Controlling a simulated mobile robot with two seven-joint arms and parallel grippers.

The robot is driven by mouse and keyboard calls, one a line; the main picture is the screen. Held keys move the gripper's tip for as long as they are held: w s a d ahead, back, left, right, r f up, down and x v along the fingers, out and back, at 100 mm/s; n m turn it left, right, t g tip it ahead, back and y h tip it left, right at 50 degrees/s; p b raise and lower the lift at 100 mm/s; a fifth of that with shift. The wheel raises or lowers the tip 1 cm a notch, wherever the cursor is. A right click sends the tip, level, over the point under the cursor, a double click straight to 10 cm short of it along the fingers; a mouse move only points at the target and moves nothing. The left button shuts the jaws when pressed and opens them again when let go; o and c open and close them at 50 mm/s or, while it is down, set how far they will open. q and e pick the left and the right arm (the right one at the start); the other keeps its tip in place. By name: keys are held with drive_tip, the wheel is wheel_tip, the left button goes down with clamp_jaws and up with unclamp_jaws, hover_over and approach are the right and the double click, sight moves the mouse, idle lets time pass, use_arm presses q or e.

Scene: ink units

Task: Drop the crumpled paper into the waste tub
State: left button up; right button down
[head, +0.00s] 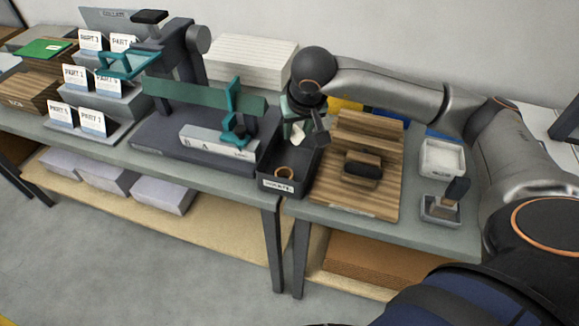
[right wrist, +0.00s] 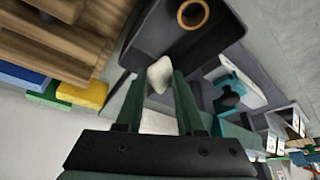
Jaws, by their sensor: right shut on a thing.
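The crumpled paper (head: 298,134) is a small white lump held between the fingertips of my right gripper (head: 303,122). In the right wrist view the paper (right wrist: 160,75) sits between the two green fingers, and the gripper is shut on it. The waste tub (head: 283,187) is a dark open box with a white label on its front. The paper and gripper are over the back part of the tub in the head view; the exact height above it is hard to tell. A tan ring (head: 284,172) lies inside the tub. My left gripper is not in view.
A wooden board (head: 384,147) with a dark-topped block stands just right of the tub. A grey and teal machine (head: 205,95) stands on the left. Small white and grey containers (head: 442,157) are at the right end. Yellow and blue items (right wrist: 82,92) lie behind the board.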

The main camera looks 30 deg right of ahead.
sight(297, 141)
wheel_tip(297, 141, down, 3)
drive_tip(key=shift+f+b, duration=0.2)
drive_tip(key=shift+b, duration=0.55)
drive_tip(key=shift+c, duration=2.2)
unclamp_jaws()
drive_tip(key=shift+r, duration=0.1)
drive_tip(key=v, duration=1.2)
drive_tip(key=shift+r, duration=0.2)
drive_tip(key=shift+s+a, duration=0.1)
drive_tip(key=shift+s, duration=0.05)
